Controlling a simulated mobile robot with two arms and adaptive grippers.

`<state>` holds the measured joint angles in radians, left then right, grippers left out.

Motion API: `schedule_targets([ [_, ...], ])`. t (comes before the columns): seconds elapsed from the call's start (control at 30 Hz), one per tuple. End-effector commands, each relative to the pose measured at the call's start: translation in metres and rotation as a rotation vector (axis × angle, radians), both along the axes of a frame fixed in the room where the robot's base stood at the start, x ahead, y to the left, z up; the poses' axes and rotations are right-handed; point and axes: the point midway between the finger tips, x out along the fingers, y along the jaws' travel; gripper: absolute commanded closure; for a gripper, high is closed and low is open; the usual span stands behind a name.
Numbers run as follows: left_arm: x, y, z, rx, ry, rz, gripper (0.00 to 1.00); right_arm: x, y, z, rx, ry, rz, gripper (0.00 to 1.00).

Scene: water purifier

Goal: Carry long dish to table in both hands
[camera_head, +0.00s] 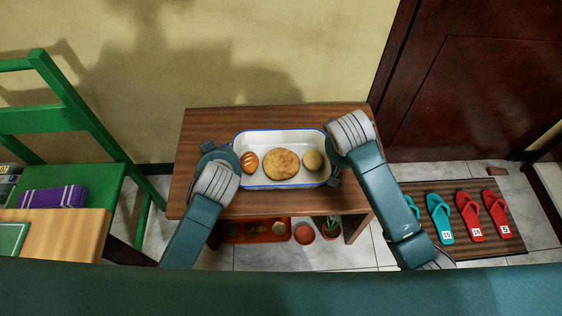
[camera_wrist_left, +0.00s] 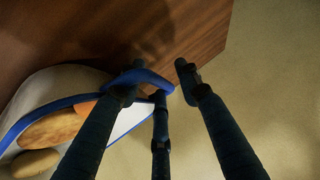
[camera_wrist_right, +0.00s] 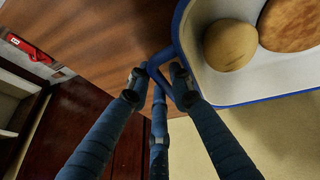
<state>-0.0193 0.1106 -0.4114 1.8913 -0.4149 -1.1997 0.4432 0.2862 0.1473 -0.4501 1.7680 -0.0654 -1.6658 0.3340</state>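The long dish (camera_head: 283,183) is white with a blue rim and rests on the brown wooden table (camera_head: 190,185). It holds a scored loaf (camera_head: 249,162), a large round bread (camera_head: 281,164) and a small bun (camera_head: 312,160). My left gripper (camera_wrist_left: 157,72) is at the dish's left end. Its fingers are apart around the blue handle (camera_wrist_left: 143,77), with a gap beside it. My right gripper (camera_wrist_right: 158,74) is at the right end. Its fingers straddle that handle (camera_wrist_right: 161,62), and the gap looks wider than the bar; contact is unclear.
Under the table are a red tray (camera_head: 256,231) and a potted plant (camera_head: 331,227). Slippers (camera_head: 469,215) lie on a mat at right, before a dark door (camera_head: 470,90). The wall is behind.

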Motion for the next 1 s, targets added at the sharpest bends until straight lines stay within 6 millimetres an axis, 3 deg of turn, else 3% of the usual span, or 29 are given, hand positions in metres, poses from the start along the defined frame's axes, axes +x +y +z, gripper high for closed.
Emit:
schedule_targets([
  [0.03, 0.000, 0.000, 0.000, 0.000, 0.000, 0.000, 0.80, 0.000, 0.000, 0.000, 0.000, 0.000, 0.000, 0.94],
  [0.07, 0.000, 0.000, 0.000, 0.000, 0.000, 0.000, 0.86, 0.000, 0.000, 0.000, 0.000, 0.000, 0.000, 0.99],
  [0.13, 0.000, 0.000, 0.000, 0.001, 0.000, -0.001, 1.00, 0.000, 0.000, 0.000, 0.000, 0.000, 0.000, 1.00],
  [0.57, 0.000, 0.000, 0.006, -0.001, -0.002, 0.000, 1.00, 0.000, 0.000, 0.006, 0.001, -0.002, 0.001, 1.00],
  [1.0, 0.001, 0.000, 0.048, -0.001, -0.003, 0.000, 1.00, 0.000, 0.001, 0.047, 0.001, -0.001, 0.002, 1.00],
])
